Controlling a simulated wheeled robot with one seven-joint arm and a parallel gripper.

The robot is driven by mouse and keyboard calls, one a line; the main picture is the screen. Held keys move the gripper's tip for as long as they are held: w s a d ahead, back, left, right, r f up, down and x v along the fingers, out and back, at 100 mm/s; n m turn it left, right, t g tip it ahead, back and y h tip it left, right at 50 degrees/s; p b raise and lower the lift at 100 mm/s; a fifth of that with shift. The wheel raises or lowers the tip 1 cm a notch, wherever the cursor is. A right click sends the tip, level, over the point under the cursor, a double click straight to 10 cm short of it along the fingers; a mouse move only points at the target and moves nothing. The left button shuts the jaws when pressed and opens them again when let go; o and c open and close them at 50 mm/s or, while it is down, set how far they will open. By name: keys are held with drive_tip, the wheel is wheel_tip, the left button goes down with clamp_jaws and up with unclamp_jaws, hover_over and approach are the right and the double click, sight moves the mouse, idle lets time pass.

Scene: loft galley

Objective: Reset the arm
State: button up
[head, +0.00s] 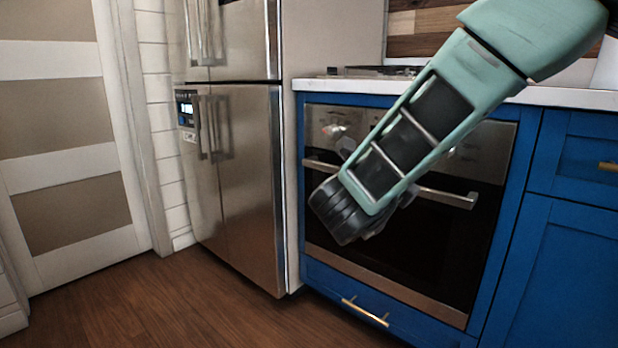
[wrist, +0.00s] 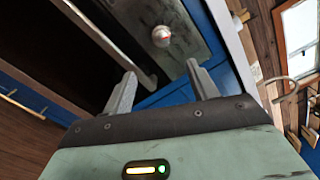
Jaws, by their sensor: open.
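My gripper (wrist: 163,88) shows in the wrist view with its two grey fingers apart and nothing between them. Beyond the fingers are a blue cabinet front and a dark oven panel with a round knob (wrist: 161,36). In the head view my teal arm reaches down from the upper right across the oven (head: 440,230). I cannot tell how far the arm is from the oven door.
A steel fridge (head: 240,180) stands left of the oven. Blue cabinets (head: 560,250) are on the right, under a white counter (head: 570,97) with a cooktop (head: 375,71). A panelled door (head: 60,130) is at the far left. The wooden floor (head: 190,305) in front of the fridge is clear.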

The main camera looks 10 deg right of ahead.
drive_tip(key=s+a+f+n+t+y+p, duration=0.1)
drive_tip(key=a+f+n+y, duration=0.1)
drive_tip(key=a+n+y, duration=0.7)
drive_tip(key=a+f+n+t+y+p, duration=0.1)
drive_tip(key=a+f+n+y, duration=0.1)
drive_tip(key=a+n+y, duration=0.65)
drive_tip(key=s+a+f+n+g+y, duration=0.25)
drive_tip(key=s+a+n+g, duration=0.2)
drive_tip(key=s+n, duration=0.35)
drive_tip(key=s+d+f+n+g+h+p, duration=0.1)
drive_tip(key=s+d+f+n+g+h, duration=0.2)
drive_tip(key=s+n, duration=0.55)
drive_tip(key=s+d+f+n+g+h+p, duration=0.1)
drive_tip(key=s+d+f+n+g+h, duration=0.25)
drive_tip(key=s+n, duration=0.5)
wheel_tip(320, 180, up, 39)
drive_tip(key=s+d+m+g+y+p, duration=0.1)
drive_tip(key=s+g+p, duration=0.1)
drive_tip(key=p, duration=3.6)
drive_tip(key=shift+s+f, duration=0.15)
drive_tip(key=shift+s, duration=0.15)
